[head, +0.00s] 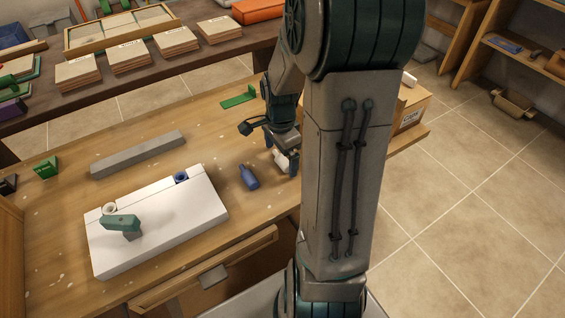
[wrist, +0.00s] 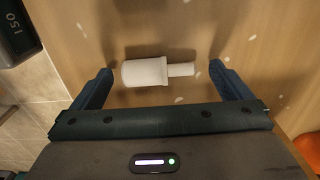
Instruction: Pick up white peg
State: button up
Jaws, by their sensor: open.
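The white peg (wrist: 145,72) lies on its side on the wooden table, with a thick body at left and a thinner end (wrist: 182,69) at right in the wrist view. My gripper (wrist: 160,85) is open, with one finger beyond each end of the peg and neither clearly touching it. In the head view my gripper (head: 284,160) is low over the table's right part, and the peg (head: 281,161) shows there, partly hidden by my gripper and arm.
A blue peg (head: 249,177) lies left of my gripper. A grey bar (head: 138,154) and a green piece (head: 238,97) lie behind. A cardboard box (head: 411,108) stands at right.

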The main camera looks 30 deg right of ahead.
aim_at(281, 156)
jog(key=shift+f, duration=0.1)
jog(key=c, duration=1.1)
jog(key=shift+o, duration=0.2)
notch_tip(281, 156, up, 10)
jog(key=p, duration=0.1)
jog(key=w+a+f+n+p, duration=0.1)
jog(key=w+a+n+p, duration=0.1)
jog(key=w+a+n, duration=0.1)
jog(key=w+a+f+n+p, duration=0.2)
jog(key=w+a+n+p, duration=0.1)
jog(key=n, duration=0.5)
jog(key=w+a+f+n+p, duration=0.2)
jog(key=w+a+n+p, duration=0.1)
jog(key=w+a+n, duration=0.2)
jog(key=shift+w+a+n, duration=0.15)
jog(key=shift+w+n, duration=0.25)
jog(key=shift+w, duration=0.4)
jog(key=shift+w+a+f+n, duration=0.2)
jog(key=shift+a+f+n, duration=0.05)
jog(key=shift+a+n, duration=0.15)
jog(key=shift+d, duration=0.15)
